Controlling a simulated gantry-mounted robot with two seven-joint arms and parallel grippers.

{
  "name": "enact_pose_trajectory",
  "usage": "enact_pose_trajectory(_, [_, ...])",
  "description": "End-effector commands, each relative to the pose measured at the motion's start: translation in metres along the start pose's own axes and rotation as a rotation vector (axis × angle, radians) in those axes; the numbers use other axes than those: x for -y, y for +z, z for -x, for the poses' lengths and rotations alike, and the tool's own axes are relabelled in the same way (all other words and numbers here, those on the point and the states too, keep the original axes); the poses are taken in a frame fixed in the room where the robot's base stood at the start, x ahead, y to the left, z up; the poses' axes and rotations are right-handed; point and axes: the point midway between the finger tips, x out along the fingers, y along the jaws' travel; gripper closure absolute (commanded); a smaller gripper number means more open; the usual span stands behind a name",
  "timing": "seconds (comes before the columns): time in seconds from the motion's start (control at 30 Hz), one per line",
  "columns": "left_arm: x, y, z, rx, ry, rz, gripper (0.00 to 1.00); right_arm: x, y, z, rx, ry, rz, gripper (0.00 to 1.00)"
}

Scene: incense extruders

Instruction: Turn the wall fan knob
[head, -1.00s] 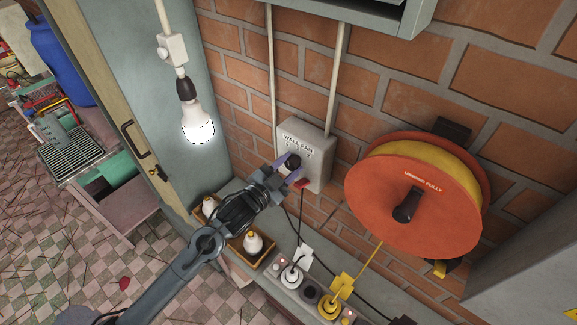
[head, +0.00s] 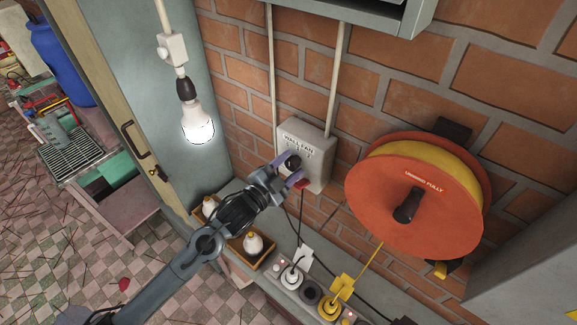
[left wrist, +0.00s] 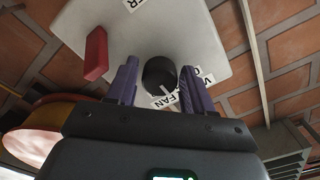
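The wall fan box (head: 318,150) is a pale grey control box on the brick wall, labelled "WALL FAN". Its round black knob (head: 292,162) sits on the front face. My left gripper (head: 291,172) is at the box with its fingers open around the knob. In the left wrist view the knob (left wrist: 160,75) shows between the two purple fingers of the left gripper (left wrist: 160,85), with a gap visible on each side. A red part (left wrist: 96,53) sticks out of the box beside one finger. My right gripper is not in view.
An orange cable reel (head: 440,205) hangs on the wall to the right. A lit bulb (head: 198,122) hangs to the left. Below the box is a ledge with a power strip, plugs (head: 291,279) and a wooden tray (head: 236,246) of white bottles.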

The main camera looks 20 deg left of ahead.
Motion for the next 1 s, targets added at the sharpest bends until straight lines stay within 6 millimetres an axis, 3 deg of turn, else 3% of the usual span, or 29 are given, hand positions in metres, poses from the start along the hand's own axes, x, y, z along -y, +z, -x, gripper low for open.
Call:
enact_pose_trajectory(0.1, [0.0, 0.0, 0.0, 0.0, 0.0, 0.0, 0.34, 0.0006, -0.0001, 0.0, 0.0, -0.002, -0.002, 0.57])
enact_pose_trajectory(0.57, [-0.0001, -0.0001, 0.0001, 0.0, 0.0, 0.033, 0.34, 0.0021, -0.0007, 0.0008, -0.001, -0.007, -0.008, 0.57])
enact_pose_trajectory(0.77, [-0.0007, -0.0004, 0.0001, 0.0, 0.0, 0.189, 0.34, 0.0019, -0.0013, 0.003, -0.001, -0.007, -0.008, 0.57])
enact_pose_trajectory(1.0, [-0.0018, -0.0001, 0.0001, 0.0, -0.001, 0.534, 0.34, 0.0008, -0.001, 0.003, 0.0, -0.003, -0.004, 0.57])
